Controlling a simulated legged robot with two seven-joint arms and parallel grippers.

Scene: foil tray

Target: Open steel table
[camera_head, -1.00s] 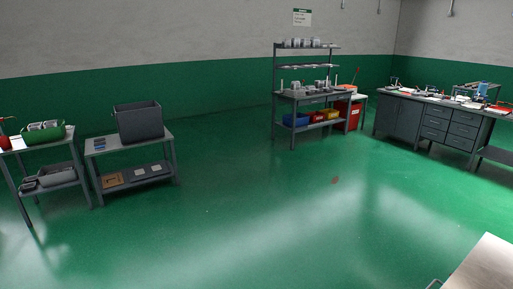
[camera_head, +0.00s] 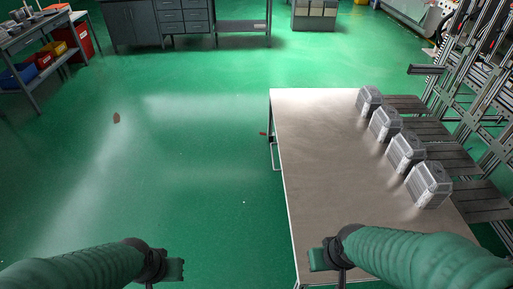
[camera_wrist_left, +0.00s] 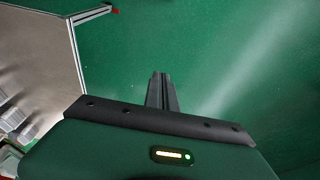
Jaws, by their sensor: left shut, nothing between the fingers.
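The steel table (camera_head: 320,150) stands to the front right in the head view, with a bare brushed top. A thin loop handle (camera_head: 273,157) shows on its left side. The table also shows at the upper left of the left wrist view (camera_wrist_left: 35,50). My left gripper (camera_head: 172,271) is over the green floor, left of the table and apart from it; its fingers are together and empty in the left wrist view (camera_wrist_left: 161,90). My right gripper (camera_head: 320,262) appears above the table's near left corner; its fingertips are too unclear to tell their state.
Several grey ribbed metal blocks (camera_head: 405,152) stand in a row along the table's right side. A metal frame rack (camera_head: 480,110) stands beyond them. Cabinets (camera_head: 160,22) and a shelf bench (camera_head: 45,55) are at the back.

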